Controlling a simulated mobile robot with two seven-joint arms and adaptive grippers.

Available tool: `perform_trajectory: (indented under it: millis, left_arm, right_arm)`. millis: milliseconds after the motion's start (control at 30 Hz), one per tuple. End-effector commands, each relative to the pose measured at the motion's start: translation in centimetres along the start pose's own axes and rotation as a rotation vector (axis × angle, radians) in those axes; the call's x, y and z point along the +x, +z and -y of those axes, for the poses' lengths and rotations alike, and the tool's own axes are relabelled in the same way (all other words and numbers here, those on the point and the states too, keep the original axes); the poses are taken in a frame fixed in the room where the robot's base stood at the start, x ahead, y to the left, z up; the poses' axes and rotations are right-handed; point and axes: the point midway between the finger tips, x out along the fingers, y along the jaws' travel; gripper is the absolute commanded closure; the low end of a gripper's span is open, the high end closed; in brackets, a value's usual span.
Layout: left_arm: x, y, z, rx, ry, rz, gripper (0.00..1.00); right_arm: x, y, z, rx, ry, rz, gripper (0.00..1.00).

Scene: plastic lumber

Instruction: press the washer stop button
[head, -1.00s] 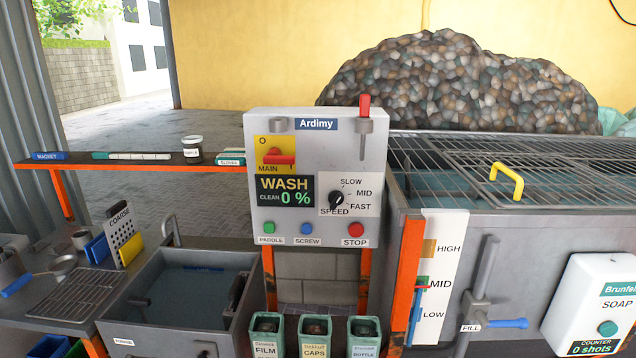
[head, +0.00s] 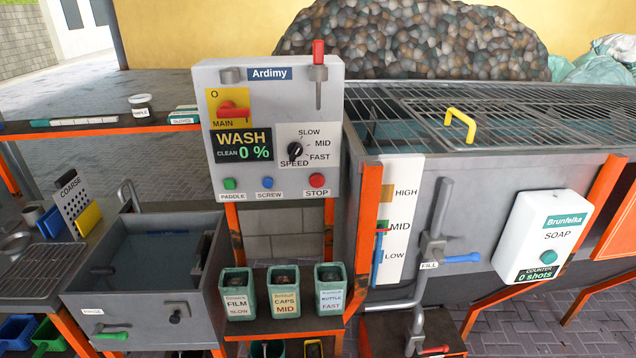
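The red STOP button (head: 317,180) is at the lower right of the grey Ardimy control panel (head: 335,130) in the head view. Its STOP label sits just below it. The green PADDLE button (head: 229,184) and blue SCREW button (head: 267,183) are to its left. The display (head: 243,146) reads WASH, CLEAN 0 %. The black speed knob (head: 295,150) and the red MAIN switch (head: 233,110) are above the buttons. Nothing covers the STOP button. Neither of my grippers shows in the view.
The washer tank (head: 460,165) with a grated top stands right of the panel. A soap dispenser (head: 545,235) and FILL valve (head: 435,235) are on its front. Three green cups (head: 285,300) stand on a shelf below the panel. A rinse basin (head: 150,290) is at lower left.

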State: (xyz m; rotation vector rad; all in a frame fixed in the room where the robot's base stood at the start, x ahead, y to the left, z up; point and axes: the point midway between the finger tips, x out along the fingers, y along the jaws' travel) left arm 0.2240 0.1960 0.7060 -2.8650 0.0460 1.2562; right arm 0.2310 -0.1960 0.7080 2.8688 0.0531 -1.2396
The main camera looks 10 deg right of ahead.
Motion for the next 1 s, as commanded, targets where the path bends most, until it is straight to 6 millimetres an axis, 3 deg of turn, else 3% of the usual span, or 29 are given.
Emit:
perform_trajectory:
  millis: [33,267,567,1000]
  left_arm:
    - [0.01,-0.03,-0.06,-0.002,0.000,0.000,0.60]
    - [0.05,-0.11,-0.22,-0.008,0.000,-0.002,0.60]
    - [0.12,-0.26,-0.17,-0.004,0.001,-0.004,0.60]
    - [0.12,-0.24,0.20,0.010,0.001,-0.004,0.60]
  right_arm:
    - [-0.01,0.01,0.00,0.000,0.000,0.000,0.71]
    - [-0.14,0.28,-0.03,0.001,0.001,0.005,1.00]
    - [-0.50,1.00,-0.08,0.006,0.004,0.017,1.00]
    - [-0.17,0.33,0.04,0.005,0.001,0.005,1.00]
